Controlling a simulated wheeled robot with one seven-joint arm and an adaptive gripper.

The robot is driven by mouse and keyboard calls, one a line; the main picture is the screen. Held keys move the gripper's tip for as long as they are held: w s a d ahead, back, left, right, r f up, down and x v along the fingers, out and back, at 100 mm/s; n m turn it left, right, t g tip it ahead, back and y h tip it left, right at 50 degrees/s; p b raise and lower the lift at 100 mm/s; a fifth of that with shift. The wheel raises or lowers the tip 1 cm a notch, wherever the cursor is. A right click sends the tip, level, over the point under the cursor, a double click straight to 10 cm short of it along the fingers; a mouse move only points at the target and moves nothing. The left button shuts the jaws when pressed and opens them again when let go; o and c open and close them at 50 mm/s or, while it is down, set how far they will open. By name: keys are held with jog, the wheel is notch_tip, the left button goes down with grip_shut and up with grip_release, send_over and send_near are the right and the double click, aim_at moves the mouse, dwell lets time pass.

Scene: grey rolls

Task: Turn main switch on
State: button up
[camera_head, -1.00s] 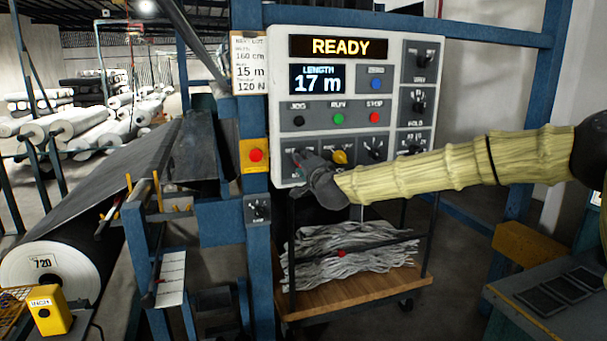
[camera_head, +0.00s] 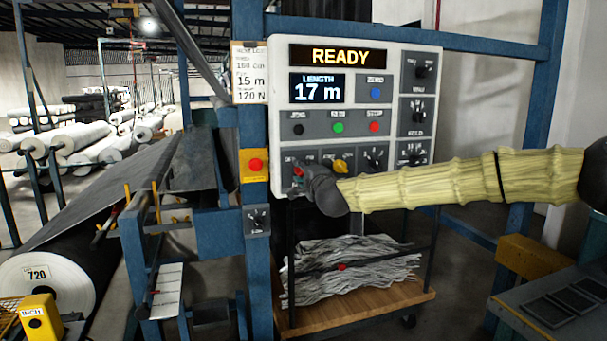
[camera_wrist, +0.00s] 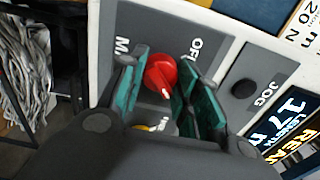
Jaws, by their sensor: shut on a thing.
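The red main switch knob (camera_wrist: 160,75) sits on the grey control panel (camera_head: 350,60), at its lower left corner. It also shows in the head view (camera_head: 298,171), partly covered by my gripper (camera_head: 306,178). A white pointer mark shows on the knob. An "OFF" label is beside it, and a label beginning "MA" is partly hidden by a finger. The panel display reads READY and the length display reads 17 m.
A yellow knob (camera_head: 341,165) and a black knob (camera_head: 375,158) sit to the right of the red one. Jog, run and stop buttons are above. A red button on a yellow box (camera_head: 255,165) is on the blue post at left. A cart (camera_head: 355,298) stands below.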

jog(key=o, duration=1)
jog(key=shift+o, duration=0.2)
jog(key=v, duration=1.2)
